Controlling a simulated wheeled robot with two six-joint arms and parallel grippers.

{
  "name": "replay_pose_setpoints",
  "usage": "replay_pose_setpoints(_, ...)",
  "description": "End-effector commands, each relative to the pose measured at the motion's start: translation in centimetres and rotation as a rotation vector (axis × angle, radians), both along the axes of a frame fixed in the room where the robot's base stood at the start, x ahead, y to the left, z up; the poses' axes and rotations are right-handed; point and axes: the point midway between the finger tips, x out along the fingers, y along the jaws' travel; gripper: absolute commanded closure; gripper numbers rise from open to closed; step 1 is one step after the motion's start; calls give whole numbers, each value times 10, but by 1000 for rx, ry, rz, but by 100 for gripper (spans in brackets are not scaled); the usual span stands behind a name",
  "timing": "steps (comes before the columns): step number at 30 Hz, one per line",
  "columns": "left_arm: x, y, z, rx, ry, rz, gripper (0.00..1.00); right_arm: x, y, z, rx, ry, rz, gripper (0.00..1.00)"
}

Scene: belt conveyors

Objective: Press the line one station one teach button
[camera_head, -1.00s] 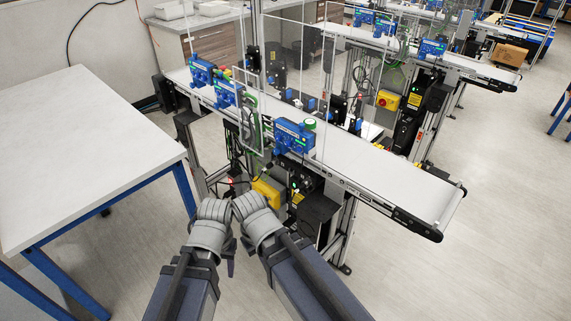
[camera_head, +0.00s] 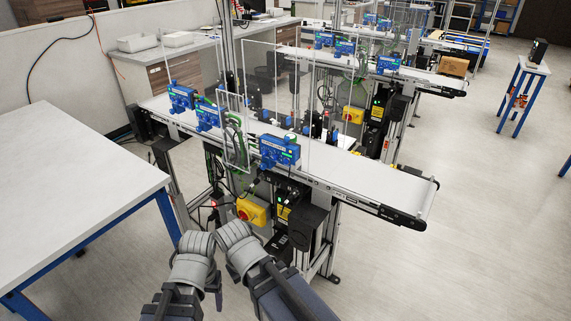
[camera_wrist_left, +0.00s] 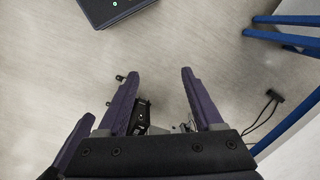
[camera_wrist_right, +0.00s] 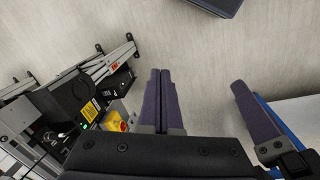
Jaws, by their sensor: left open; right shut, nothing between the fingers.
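The nearest belt conveyor (camera_head: 375,184) runs from upper left to lower right in the head view. Blue station units stand along its near side: a left one (camera_head: 180,97), a middle one (camera_head: 208,116) and a right one (camera_head: 279,151). Small coloured buttons or lights show on them, but I cannot tell which is the teach button. My left gripper (camera_wrist_left: 160,73) is open and empty above the floor. My right gripper (camera_wrist_right: 160,72) is shut and empty, beside the conveyor's lower frame. Both hands are in front of and below the conveyor, apart from the station units.
A white table (camera_head: 70,180) with blue legs stands at the left. A yellow switch box (camera_head: 252,211) with a red knob sits under the conveyor. Clear panels (camera_head: 262,75) rise above the belt. A second conveyor (camera_head: 420,78) stands behind. Open floor lies at the right.

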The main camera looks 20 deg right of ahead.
Motion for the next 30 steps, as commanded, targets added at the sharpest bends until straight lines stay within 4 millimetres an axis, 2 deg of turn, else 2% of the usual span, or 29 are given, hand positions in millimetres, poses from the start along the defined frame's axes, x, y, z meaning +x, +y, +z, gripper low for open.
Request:
replay_pose_setpoints(1,0,0,-8,0,0,0,25,17,-6,-8,-4,-57,-51,100)
replay_pose_setpoints(3,0,0,-18,0,0,0,17,49,-16,-14,-5,-176,-153,100)
replay_pose_setpoints(5,0,0,-28,0,0,0,11,83,-30,-17,2,-308,-261,100)
replay_pose_setpoints(7,0,0,-40,0,0,0,3,126,-48,-15,28,-485,-389,100)
replay_pose_setpoints(12,0,0,-69,0,0,1,1,220,-92,11,185,-920,-645,100)
replay_pose_setpoints(15,0,0,-83,0,0,1,1,258,-109,34,324,-1123,-724,100)
replay_pose_setpoints(18,0,0,-93,0,0,1,1,281,-119,55,458,-1259,-758,100)
replay_pose_setpoints(21,0,0,-99,0,0,1,1,294,-124,70,567,-1339,-766,100)
replay_pose_setpoints(24,0,0,-102,0,0,1,1,301,-125,80,638,-1379,-765,100)
replay_pose_setpoints(30,0,0,-102,0,0,1,1,303,-124,86,678,-1396,-763,100)
